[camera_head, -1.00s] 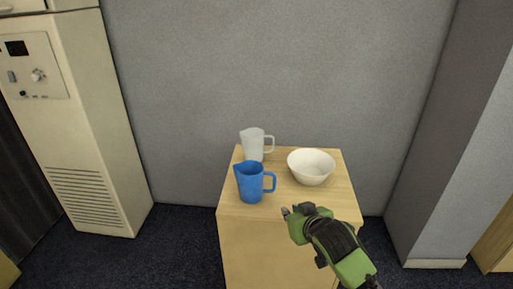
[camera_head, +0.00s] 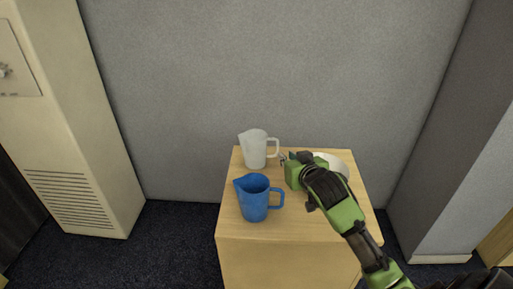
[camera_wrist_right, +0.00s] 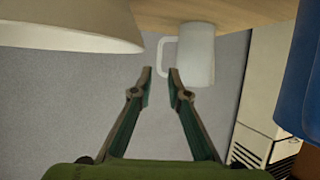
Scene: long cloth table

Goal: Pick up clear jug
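The clear jug (camera_head: 254,150) is a translucent whitish jug standing upright at the back left of the wooden table, its handle toward the right. My right gripper (camera_head: 283,160) is just right of the jug's handle. In the right wrist view the jug (camera_wrist_right: 196,55) appears upside down, with its handle in front of the fingers. My right gripper (camera_wrist_right: 159,80) is open there, its two fingertips apart with nothing visible between them but the handle's area beyond. Whether the fingers touch the handle I cannot tell. My left gripper is not in view.
A blue jug (camera_head: 254,199) stands in front of the clear jug on the wooden table (camera_head: 236,226). A white bowl (camera_head: 335,163) is behind my right arm, partly hidden; the bowl (camera_wrist_right: 65,25) is close in the wrist view. A grey wall (camera_head: 280,70) rises behind.

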